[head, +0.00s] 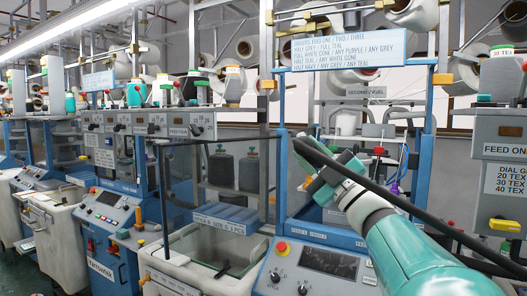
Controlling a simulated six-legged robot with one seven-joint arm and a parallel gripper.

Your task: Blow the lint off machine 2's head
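My gripper (312,165) is in the middle right of the head view, in front of a knitting machine with blue posts (282,190). A long black hose or bar (420,212) runs from beside my gripper down to the right edge. Dark parts crowd the fingers, so I cannot tell whether they are shut on it. The machine's opening lies behind my gripper, partly hidden by it and my arm. No lint can be made out. I cannot read a machine number, so I cannot tell which is machine 2.
A control panel (328,262) with a red button (282,248) sits below my gripper. A pale bin (160,262) stands to its left. A sign (350,53) about feed and cones hangs above. More machines line the left, and a grey feed box (503,135) stands right.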

